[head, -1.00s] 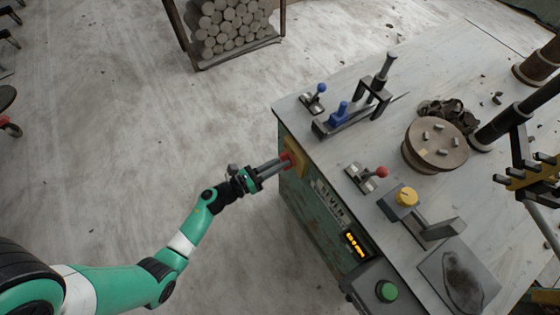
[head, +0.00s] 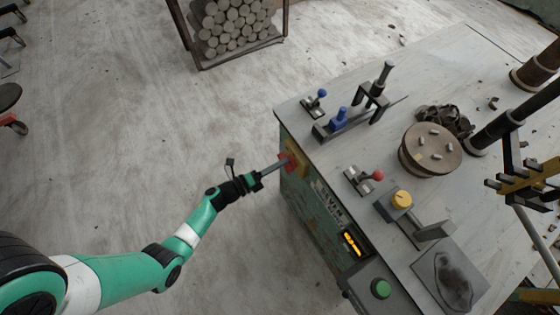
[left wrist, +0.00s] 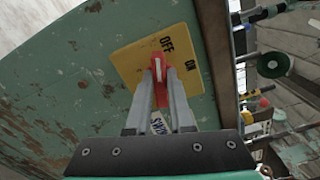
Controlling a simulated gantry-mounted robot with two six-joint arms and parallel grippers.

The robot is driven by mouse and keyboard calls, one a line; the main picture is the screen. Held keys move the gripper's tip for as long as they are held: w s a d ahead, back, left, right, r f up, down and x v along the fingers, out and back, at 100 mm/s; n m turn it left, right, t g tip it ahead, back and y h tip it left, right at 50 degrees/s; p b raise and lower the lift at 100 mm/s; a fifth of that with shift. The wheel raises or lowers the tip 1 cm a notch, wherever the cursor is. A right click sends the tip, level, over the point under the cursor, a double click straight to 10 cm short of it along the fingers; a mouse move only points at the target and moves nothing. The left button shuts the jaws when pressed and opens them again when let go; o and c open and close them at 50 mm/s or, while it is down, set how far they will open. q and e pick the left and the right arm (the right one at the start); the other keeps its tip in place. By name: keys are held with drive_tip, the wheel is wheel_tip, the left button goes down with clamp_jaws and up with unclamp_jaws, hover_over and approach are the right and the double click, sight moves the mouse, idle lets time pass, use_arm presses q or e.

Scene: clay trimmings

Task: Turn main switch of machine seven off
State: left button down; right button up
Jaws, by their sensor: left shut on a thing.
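Machine seven is a green cabinet (head: 315,215) with a grey top, and its name plate (head: 329,203) is on the near side. Its red main switch (head: 286,160) sits on a yellow plate at the cabinet's left corner. In the left wrist view the red handle (left wrist: 161,72) stands on the yellow plate (left wrist: 127,68), which is marked OFF and ON. The handle's upper end lies close to the OFF mark. My left gripper (head: 278,166) is shut on the handle, and its fingers partly hide the handle and a lower label. My right gripper is not in view.
A green button (head: 381,289) is at the front.

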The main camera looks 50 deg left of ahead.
use_arm(q)
drive_tip(key=shift+f+n+p, duration=0.1)
drive_tip(key=shift+n+p, duration=0.2)
drive_tip(key=shift+n, duration=1.3)
drive_tip(key=c, duration=0.8)
unclamp_jaws()
drive_tip(key=shift+s, duration=0.1)
drive_tip(key=s+a+p, duration=0.1)
drive_tip(key=s+p, duration=0.2)
drive_tip(key=s, duration=0.8)
drive_tip(key=shift+s+a, duration=0.2)
drive_tip(key=shift+a, duration=0.15)
